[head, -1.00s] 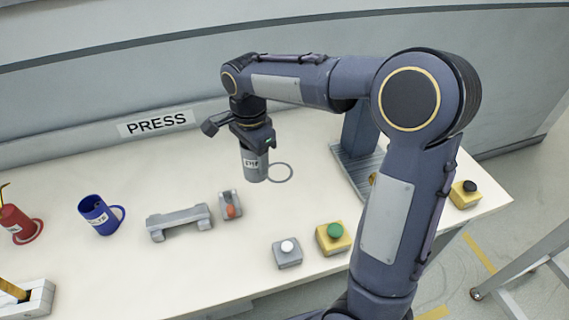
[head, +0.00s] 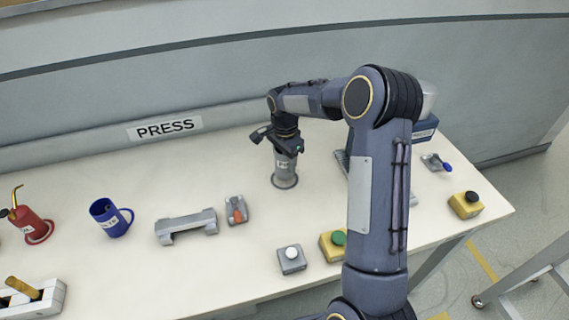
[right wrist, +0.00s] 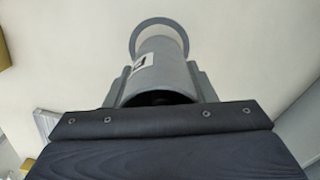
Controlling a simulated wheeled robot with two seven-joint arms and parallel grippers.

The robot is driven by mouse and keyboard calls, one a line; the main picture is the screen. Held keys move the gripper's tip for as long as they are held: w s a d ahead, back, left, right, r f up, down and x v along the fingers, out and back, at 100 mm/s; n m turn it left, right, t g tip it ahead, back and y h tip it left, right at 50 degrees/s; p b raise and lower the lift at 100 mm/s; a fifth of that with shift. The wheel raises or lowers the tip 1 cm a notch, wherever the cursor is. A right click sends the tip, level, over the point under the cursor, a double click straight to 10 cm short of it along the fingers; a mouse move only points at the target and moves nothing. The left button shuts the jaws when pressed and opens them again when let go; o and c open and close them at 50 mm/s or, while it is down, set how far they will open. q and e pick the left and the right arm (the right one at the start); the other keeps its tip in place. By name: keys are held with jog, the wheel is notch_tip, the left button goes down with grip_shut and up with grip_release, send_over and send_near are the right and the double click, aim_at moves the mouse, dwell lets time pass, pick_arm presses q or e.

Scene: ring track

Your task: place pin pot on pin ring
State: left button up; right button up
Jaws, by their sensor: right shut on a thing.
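The grey pin pot (head: 285,168), with a white label, is upright in my right gripper (head: 287,148). The gripper is shut on its upper part from above. The pot's base is at the grey pin ring (head: 284,186) marked on the table, and the ring's outline shows around the base. In the right wrist view the pot (right wrist: 160,75) sits between the fingers (right wrist: 160,88), and the ring (right wrist: 160,20) arcs around its far end. I cannot tell whether the base touches the table. My left gripper is not in view.
A blue mug (head: 110,219), a red oil can (head: 33,222), a grey bracket (head: 186,226) and a small block with an orange part (head: 236,211) stand to the left. The table (head: 330,215) is clear around the ring.

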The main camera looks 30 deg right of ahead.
jog(key=shift+a+f, duration=0.1)
jog(key=shift+f, duration=1)
jog(key=shift+f, duration=0.25)
jog(key=o, duration=1)
jog(key=shift+r, duration=0.1)
jog(key=shift+c, duration=0.2)
